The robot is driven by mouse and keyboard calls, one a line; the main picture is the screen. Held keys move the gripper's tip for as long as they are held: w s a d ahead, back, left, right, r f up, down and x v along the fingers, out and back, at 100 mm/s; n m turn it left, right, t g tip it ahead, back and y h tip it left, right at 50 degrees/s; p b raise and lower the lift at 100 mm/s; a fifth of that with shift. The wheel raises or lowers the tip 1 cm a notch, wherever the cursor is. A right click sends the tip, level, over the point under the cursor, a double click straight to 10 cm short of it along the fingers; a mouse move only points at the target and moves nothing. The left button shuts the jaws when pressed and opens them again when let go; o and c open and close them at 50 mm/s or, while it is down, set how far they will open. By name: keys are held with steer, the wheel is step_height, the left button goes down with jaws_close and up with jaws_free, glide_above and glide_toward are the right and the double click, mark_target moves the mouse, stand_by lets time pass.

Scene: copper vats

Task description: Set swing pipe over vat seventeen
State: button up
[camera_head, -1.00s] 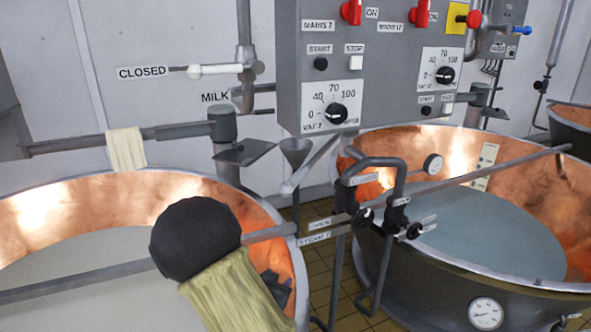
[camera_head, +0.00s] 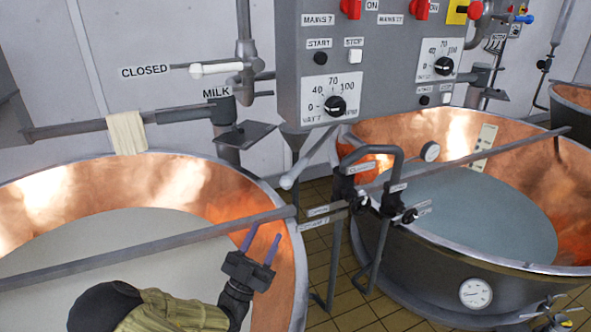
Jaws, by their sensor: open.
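A grey horizontal pipe (camera_head: 70,132), which looks like the swing pipe, runs left from an upright post (camera_head: 226,125) below the MILK label. It lies behind and above the left copper vat (camera_head: 200,187), with a cloth (camera_head: 126,133) hung over it. The right copper vat (camera_head: 375,126) holds pale liquid; no vat number is readable on it. My gripper (camera_head: 265,232) is open and empty over the right inner side of the left vat, its two purple fingers pointing up. It is well apart from the pipe in the picture.
A grey bar (camera_head: 150,250) crosses the left vat near my gripper; another bar (camera_head: 480,157) crosses the right vat. Bent black steam pipes with valves (camera_head: 378,205) stand between the vats. A control box (camera_head: 385,50) hangs on the wall above. A dark plate (camera_head: 245,135) juts out beside the post.

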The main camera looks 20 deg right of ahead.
mark_target(296, 171)
steer(key=p+x, duration=0.7)
steer(key=x, duration=1)
steer(key=shift+d+r, duration=0.15)
steer(key=shift+w, duration=0.1)
jaws_close()
